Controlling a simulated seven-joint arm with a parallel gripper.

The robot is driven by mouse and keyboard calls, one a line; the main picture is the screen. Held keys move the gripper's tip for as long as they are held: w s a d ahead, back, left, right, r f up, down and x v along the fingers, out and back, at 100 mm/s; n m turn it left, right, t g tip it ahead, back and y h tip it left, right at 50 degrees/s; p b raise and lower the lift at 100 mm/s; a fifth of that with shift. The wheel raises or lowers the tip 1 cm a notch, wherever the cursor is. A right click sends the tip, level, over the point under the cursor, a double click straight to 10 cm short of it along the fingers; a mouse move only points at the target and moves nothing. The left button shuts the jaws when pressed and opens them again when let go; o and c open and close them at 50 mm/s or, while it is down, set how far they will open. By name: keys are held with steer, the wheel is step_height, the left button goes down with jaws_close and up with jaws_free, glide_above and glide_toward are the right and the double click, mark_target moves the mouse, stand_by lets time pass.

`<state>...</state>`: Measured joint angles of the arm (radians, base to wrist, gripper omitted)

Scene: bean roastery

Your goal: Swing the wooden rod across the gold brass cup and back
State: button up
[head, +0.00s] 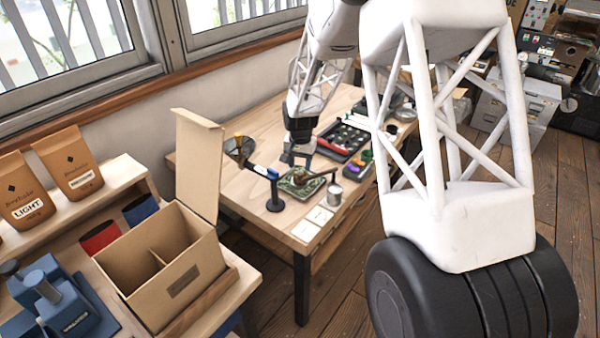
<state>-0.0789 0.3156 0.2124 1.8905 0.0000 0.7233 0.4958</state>
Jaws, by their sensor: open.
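My gripper (298,156) points down over the wooden table, just behind a small green-patterned tray (288,188). Its jaws are open, but the fingertips are small and partly hard to make out. A brown bar-like piece (317,175) lies over or in the tray, right of and below my gripper; I cannot tell whether it is the wooden rod. A grey metallic cup (334,195) stands just right of the tray. A small gold-orange piece (238,136) shows on a dark round thing at the table's left; I cannot tell whether it is the brass cup.
White cards (312,223) lie at the front corner. A black compartment tray (343,140) is behind. An open cardboard box (165,262) stands at left.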

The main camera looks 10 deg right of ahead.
mark_target(300, 173)
steer(key=shift+f, duration=2.05)
jaws_close()
